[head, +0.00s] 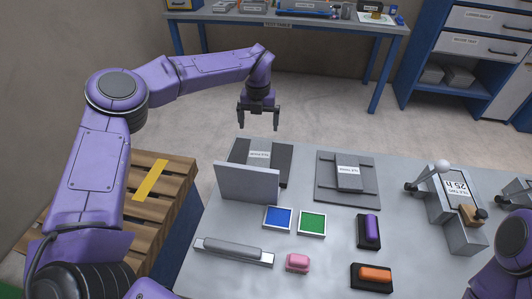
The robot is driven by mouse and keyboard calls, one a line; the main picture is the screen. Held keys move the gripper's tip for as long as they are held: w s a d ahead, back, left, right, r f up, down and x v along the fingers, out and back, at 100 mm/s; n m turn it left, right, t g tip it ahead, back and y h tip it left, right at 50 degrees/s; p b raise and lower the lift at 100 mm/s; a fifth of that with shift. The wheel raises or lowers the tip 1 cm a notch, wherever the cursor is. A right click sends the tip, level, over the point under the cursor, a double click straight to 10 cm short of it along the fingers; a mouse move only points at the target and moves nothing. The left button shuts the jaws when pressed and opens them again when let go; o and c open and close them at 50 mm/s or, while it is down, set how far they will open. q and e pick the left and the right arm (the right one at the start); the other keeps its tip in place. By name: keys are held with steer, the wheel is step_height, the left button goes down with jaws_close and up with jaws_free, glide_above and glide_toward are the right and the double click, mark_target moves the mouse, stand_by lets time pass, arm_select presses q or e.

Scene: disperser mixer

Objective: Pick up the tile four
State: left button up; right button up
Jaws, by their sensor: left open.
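No label that I can read says tile four, so I cannot tell which piece it is. A blue square tile (278,217) and a green square tile (312,223), both with pale frames, lie side by side on the grey table (225,275). My left gripper (260,124) points down, open and empty, beyond the table's back edge. It is apart from every object. My right gripper is out of view.
An upright grey plate (247,184) stands at the table's back left. A grey bar (234,251), a pink block (297,263), a purple-topped block (369,230) and an orange-topped block (372,276) lie in front. A metal fixture (455,225) stands at the right. A wooden pallet (165,215) is at the left.

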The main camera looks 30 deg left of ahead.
arm_select(q)
steer(key=f, duration=0.2)
glide_above(260, 154)
steer(key=w, duration=0.1)
steer(key=f, duration=0.5)
steer(key=shift+a, duration=0.25)
steer(key=f+p, duration=0.1)
steer(key=f, duration=0.1)
steer(key=s+f+p, duration=0.1)
steer(key=f, duration=0.1)
steer(key=shift+s+d+f, duration=0.2)
steer(key=shift+f, duration=0.2)
steer(key=shift+w+f, duration=0.1)
steer(key=shift+f, duration=0.3)
steer(key=shift+r, duration=0.1)
steer(key=c, duration=1.3)
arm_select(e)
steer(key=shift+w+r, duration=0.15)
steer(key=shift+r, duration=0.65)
